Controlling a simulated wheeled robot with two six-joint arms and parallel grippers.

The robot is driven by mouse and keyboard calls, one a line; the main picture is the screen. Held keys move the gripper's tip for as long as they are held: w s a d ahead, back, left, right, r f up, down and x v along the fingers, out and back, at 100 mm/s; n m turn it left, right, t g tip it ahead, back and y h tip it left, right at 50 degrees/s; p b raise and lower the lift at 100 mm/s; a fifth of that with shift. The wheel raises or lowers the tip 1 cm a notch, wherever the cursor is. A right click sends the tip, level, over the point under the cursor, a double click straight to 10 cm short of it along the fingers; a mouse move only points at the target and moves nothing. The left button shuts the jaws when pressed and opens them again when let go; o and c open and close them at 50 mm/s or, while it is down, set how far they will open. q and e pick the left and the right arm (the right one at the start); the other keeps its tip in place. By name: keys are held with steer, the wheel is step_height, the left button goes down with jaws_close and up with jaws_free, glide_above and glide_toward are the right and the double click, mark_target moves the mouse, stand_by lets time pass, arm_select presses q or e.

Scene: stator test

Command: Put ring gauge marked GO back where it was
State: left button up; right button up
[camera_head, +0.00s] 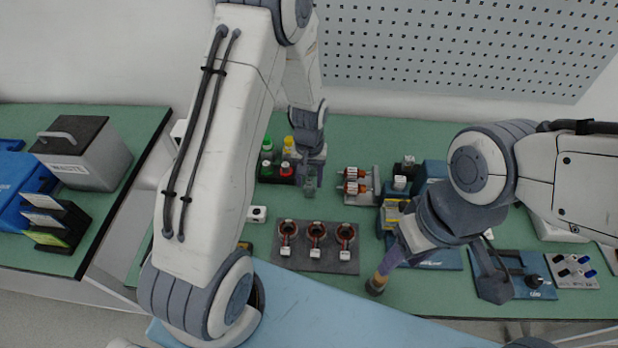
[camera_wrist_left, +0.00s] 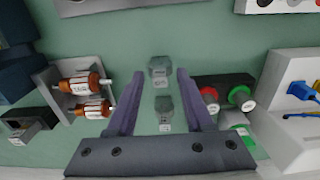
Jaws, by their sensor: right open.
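My left gripper (camera_head: 311,180) points down at the back of the bench, between the capped bottles and the copper rotors. In the left wrist view its fingers (camera_wrist_left: 160,105) are apart, with clear gaps to two small grey-green labelled pieces (camera_wrist_left: 160,68) (camera_wrist_left: 164,108) seen between them. I cannot read their labels. No ring gauge reading GO can be made out. A black holder (camera_wrist_left: 222,82) with a red-ended gauge (camera_wrist_left: 208,96) and a green-ended gauge (camera_wrist_left: 241,96) is beside the fingers. My right gripper (camera_head: 385,272) is open, low near the bench's front, by a yellow-and-dark piece (camera_head: 375,286).
A dark plate (camera_head: 318,264) with several copper stators lies in the middle. A rotor stand (camera_head: 375,190) is right of my left gripper. Blue fixtures (camera_head: 515,262) and a switch panel (camera_head: 573,272) stand at right. A waste bin (camera_head: 85,155) is on the left table.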

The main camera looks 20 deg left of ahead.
mark_target(309, 180)
arm_select(q)
steer(key=shift+r, duration=0.3)
step_height(309, 180, up, 11)
steer(key=b, duration=0.2)
steer(key=s+d+r+m, duration=0.5)
steer(key=s+d+r, duration=0.1)
steer(key=s+d, duration=0.4)
steer(key=s+d+m, duration=0.2)
steer(key=s, duration=0.5)
steer(key=s+d+r+m+h, duration=0.1)
steer(key=s+d+m, duration=0.1)
steer(key=s, duration=0.4)
steer(key=shift+s+r+m, duration=0.25)
steer(key=shift+s+m, duration=0.1)
steer(key=shift+m, duration=0.45)
